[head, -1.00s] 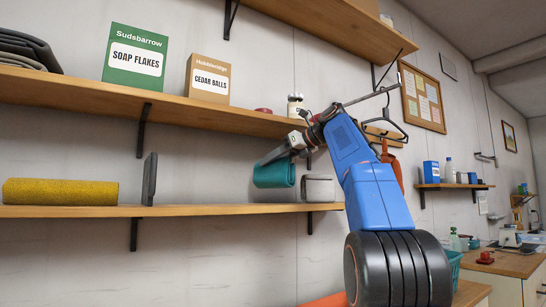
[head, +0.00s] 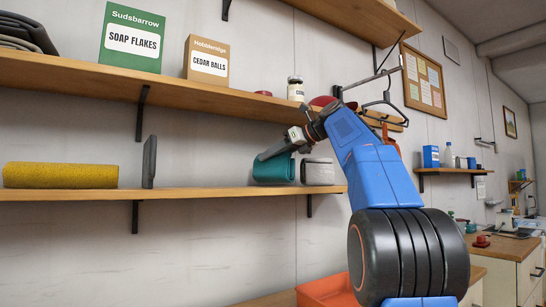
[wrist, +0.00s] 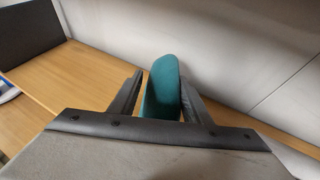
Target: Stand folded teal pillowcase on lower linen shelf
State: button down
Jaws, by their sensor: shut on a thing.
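The folded teal pillowcase (head: 272,170) is upright at the lower linen shelf (head: 220,193), left of a folded grey cloth (head: 318,172). Its lower edge is at the shelf board and seems to rest on it. My gripper (head: 268,154) reaches in from the right and is shut on the upper part of the pillowcase. In the wrist view the teal pillowcase (wrist: 162,92) stands between the two fingers of my gripper (wrist: 162,76), above the wooden shelf (wrist: 80,75). The gripper hides part of its top.
A dark upright divider (head: 149,162) and a yellow rolled towel (head: 60,175) are further left on the lower shelf. Bare board lies between divider and pillowcase. The upper shelf (head: 190,104) overhead holds boxes and a jar (head: 295,89). An orange bin (head: 328,290) is below.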

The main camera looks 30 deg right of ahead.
jog(key=shift+f, duration=0.55)
jog(key=c, duration=0.9)
grip_release()
jog(key=v, duration=1.7)
jog(key=shift+s+d+r, duration=0.1)
